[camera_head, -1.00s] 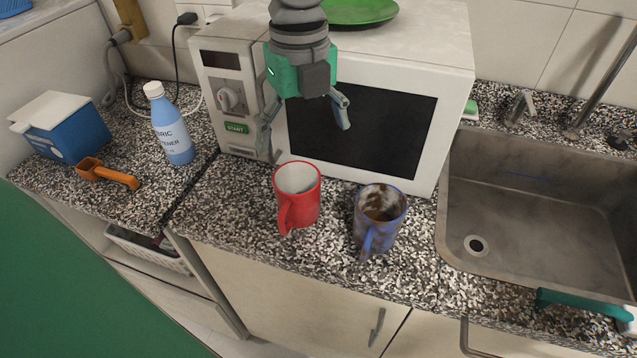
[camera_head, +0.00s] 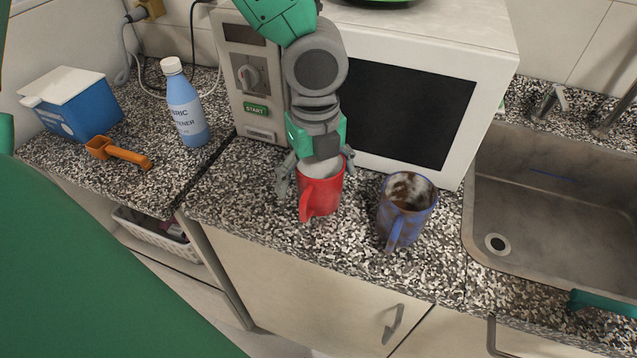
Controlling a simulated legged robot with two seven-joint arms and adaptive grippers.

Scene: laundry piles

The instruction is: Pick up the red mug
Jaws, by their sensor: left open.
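The red mug (camera_head: 322,192) stands upright on the speckled counter in front of the microwave, its handle toward the front. My left gripper (camera_head: 314,178) is pointed down over the mug, open, with one finger at the mug's left side and the other near its right rim. The gripper body hides part of the mug's back rim. I cannot tell whether the fingers touch the mug. My right gripper is not clearly seen; only a green part shows at the lower right edge.
A dirty blue mug (camera_head: 405,212) stands close to the right of the red mug. The microwave (camera_head: 494,95) is right behind. The sink (camera_head: 560,215) lies to the right. A softener bottle (camera_head: 186,108), an orange scoop (camera_head: 118,153) and a blue box (camera_head: 75,108) are on the left.

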